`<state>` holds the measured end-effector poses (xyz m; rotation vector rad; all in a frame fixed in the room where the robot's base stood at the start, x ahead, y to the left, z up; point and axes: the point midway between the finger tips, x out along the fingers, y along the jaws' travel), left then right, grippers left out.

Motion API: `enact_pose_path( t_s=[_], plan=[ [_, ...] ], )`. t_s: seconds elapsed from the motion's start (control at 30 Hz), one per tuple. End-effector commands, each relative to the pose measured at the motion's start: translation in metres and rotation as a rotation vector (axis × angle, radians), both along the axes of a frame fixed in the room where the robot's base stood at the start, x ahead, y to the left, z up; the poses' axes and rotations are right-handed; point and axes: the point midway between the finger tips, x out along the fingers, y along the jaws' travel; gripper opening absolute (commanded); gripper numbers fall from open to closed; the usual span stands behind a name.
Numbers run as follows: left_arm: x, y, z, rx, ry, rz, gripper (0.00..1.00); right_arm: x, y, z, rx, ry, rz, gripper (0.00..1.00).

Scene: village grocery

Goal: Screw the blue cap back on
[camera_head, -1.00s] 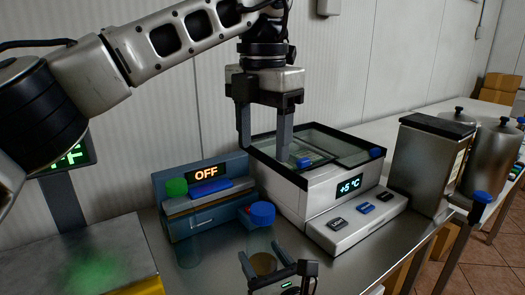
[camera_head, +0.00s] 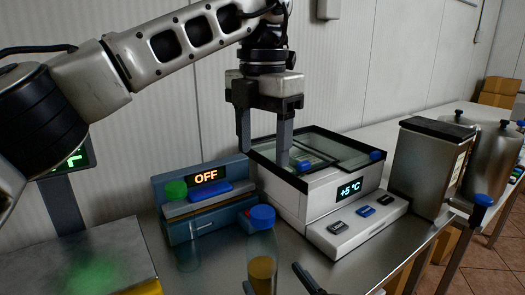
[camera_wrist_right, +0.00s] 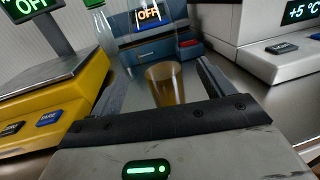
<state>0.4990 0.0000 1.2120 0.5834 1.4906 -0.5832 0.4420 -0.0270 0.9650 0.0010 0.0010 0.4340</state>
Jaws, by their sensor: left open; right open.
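A clear bottle (camera_head: 262,246) with amber liquid stands at the bottom centre of the head view. In the right wrist view the amber liquid (camera_wrist_right: 164,85) shows between the open fingers (camera_wrist_right: 160,82), and the cap is out of view. My left gripper (camera_head: 264,152) is open and empty, fingers pointing down over the left edge of the glass-topped cooling box (camera_head: 275,184).
A yellow-edged scale (camera_wrist_right: 48,90) is at left. A metal canister (camera_head: 420,165) stands right of the cooling box. Bare counter lies between bottle and box.

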Motion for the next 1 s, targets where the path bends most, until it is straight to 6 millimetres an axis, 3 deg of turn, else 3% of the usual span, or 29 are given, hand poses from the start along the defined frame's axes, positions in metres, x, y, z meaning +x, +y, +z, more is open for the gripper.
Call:
enact_pose_path(
  t_s=[0.2,0.4,0.6,1.0],
  plan=[
    [0.000,0.000,-0.010,0.000,0.000,0.000,0.62,-0.050,-0.023,-0.004,-0.001,0.005,0.001,0.80],
    [0.000,0.000,-0.016,0.000,0.000,0.000,0.62,-0.079,-0.037,-0.003,-0.001,0.004,0.000,0.80],
    [0.000,0.000,-0.018,0.000,0.000,0.000,0.62,-0.090,-0.042,-0.001,0.000,0.001,0.000,0.80],
    [0.000,0.000,-0.018,0.000,0.000,0.000,0.62,-0.090,-0.042,0.000,0.000,0.001,0.000,0.80]
  ],
)
